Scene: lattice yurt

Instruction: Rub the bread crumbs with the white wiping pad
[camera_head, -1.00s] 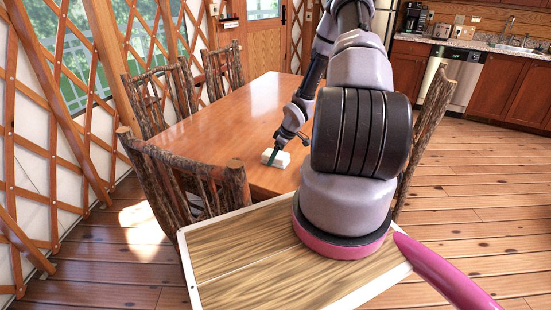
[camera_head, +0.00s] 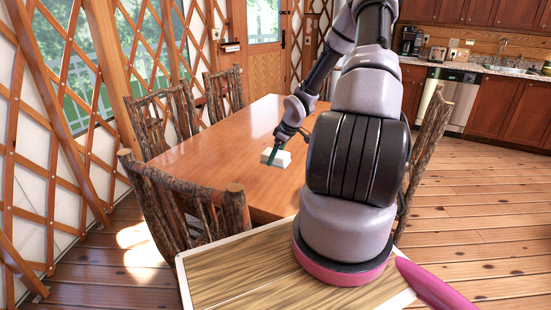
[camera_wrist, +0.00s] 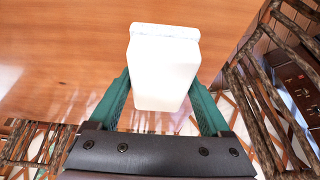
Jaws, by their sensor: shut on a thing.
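The white wiping pad (camera_head: 277,158) is a pale block at the table's near part in the head view. It fills the middle of the wrist view (camera_wrist: 164,68). My gripper (camera_head: 276,148) is shut on the pad, with one green finger on each side of it, seen in the wrist view (camera_wrist: 160,105). The pad is at or just above the tabletop; I cannot tell whether it touches. No bread crumbs can be made out in either view.
The wooden table (camera_head: 215,140) is bare around the pad. Log chairs stand close along its left side (camera_head: 150,120), at its near end (camera_head: 190,205) and on its right (camera_head: 428,140). Kitchen cabinets (camera_head: 500,110) stand far right, with open plank floor before them.

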